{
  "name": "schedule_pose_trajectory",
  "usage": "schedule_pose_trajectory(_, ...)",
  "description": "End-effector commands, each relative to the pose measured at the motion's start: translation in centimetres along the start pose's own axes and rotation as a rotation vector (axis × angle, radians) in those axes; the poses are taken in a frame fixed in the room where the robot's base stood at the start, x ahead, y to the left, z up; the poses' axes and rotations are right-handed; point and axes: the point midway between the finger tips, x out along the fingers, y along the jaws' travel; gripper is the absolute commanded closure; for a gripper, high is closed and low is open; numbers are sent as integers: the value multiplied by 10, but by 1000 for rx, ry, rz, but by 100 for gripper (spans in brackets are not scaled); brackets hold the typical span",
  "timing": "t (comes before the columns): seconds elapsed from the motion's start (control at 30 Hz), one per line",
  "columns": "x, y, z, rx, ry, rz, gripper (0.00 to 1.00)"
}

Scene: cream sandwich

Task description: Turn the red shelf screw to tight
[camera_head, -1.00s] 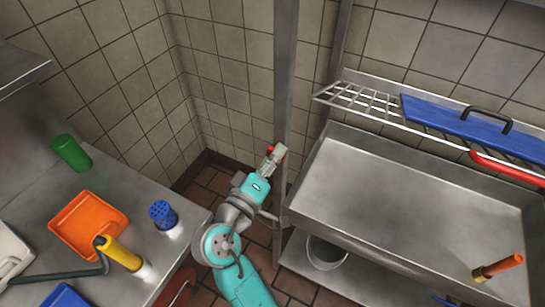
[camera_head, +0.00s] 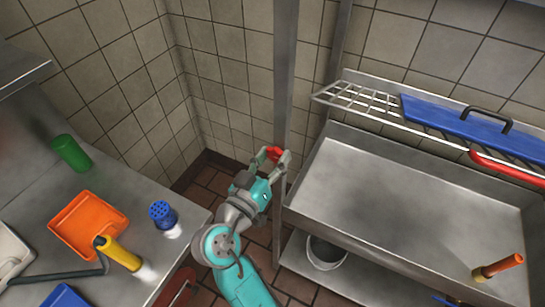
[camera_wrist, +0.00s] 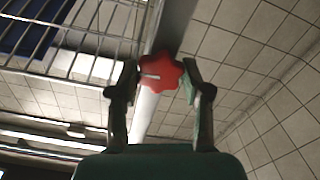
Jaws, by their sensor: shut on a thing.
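The red shelf screw (camera_wrist: 160,73) is a lobed knob on the metal post (camera_wrist: 173,30), with a short pale mark on its face, left of its centre. In the wrist view my gripper (camera_wrist: 160,80) has one finger on each side of the knob and is shut on it. In the head view the red knob (camera_head: 273,153) shows between the fingers of my gripper (camera_head: 274,158), in front of the upright post (camera_head: 285,80). The finger contact is too small to see clearly there.
Tiled walls close the corner behind.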

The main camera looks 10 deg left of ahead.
Motion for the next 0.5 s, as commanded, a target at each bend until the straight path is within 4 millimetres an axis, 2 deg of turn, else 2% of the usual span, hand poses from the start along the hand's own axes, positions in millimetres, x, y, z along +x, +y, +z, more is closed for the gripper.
schedule_pose_trajectory(0.5, 0, 0, 2, 58, -4, 0, 86)
